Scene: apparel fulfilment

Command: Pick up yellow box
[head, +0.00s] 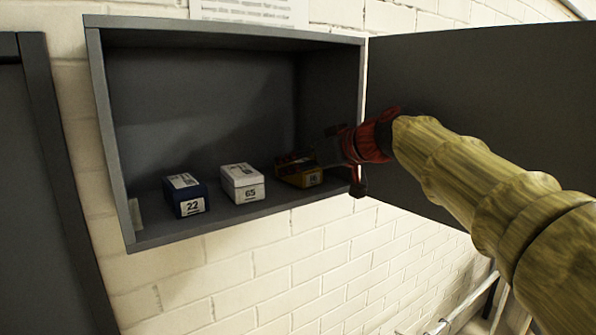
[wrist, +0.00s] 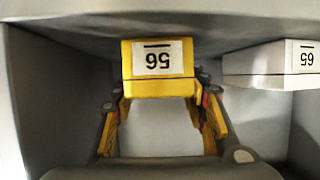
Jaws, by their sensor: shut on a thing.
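The yellow box (head: 309,179) sits at the right end of the open wall cabinet's shelf, its front label toward the room. In the wrist view the yellow box (wrist: 158,88) shows a white label reading 56 upside down, between the finger pads. My gripper (head: 300,165) reaches into the cabinet from the right and is shut on the yellow box. In the wrist view my gripper (wrist: 160,122) has a finger on each side of the box. I cannot tell whether the box still touches the shelf.
A white box (head: 243,184) labelled 65 stands just left of the yellow box. A blue box (head: 186,195) labelled 22 stands further left. The cabinet (head: 205,226) has side walls and a top. Its dark door (head: 480,90) stands open at the right, behind my arm.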

